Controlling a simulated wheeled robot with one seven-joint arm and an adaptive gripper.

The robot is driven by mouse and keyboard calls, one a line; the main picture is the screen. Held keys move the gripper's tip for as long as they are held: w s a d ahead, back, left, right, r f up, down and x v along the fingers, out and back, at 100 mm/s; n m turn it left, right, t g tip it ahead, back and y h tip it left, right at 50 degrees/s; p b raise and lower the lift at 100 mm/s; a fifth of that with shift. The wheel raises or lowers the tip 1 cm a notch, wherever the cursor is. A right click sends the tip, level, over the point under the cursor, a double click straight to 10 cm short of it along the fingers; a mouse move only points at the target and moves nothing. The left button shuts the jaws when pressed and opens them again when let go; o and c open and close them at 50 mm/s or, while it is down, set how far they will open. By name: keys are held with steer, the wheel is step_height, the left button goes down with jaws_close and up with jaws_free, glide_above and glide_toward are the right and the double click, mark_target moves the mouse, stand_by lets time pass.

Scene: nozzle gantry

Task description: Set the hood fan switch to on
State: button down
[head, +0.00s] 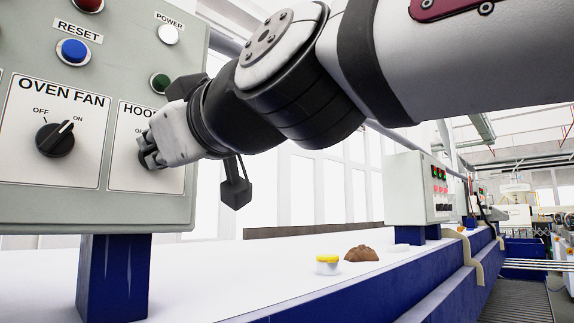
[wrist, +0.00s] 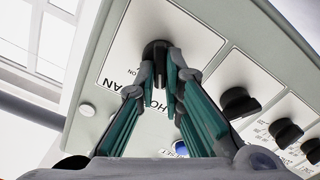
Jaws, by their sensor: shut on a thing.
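The hood fan switch is a black rotary knob on a white label plate; it shows in the wrist view (wrist: 155,48), upside down to the camera. My gripper (head: 150,151) is at this plate in the head view and hides most of the knob and part of the lettering. In the wrist view my gripper (wrist: 164,78) has its fingers on both sides of the knob, shut on it. An ON mark is partly readable beside the knob. I cannot tell which mark the knob points to.
The oven fan knob (head: 55,139) is left of my gripper, its pointer toward ON. A blue reset button (head: 73,50), a white power button (head: 168,34) and a green button (head: 160,83) sit above. A yellow-lidded jar (head: 327,264) and a brown lump (head: 361,254) lie on the white surface.

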steer(key=shift+m, duration=0.3)
steer(key=m+b, duration=0.1)
steer(key=m, duration=0.4)
steer(key=m+b, duration=0.1)
steer(key=m, duration=0.5)
steer(key=shift+w+d+f+b, duration=0.1)
steer(key=shift+w+d+b, duration=0.1)
steer(key=shift+b, duration=0.2)
steer(key=shift+m, duration=0.4)
steer(key=c, duration=1.7)
jaws_free()
steer(key=shift+s+d, duration=0.1)
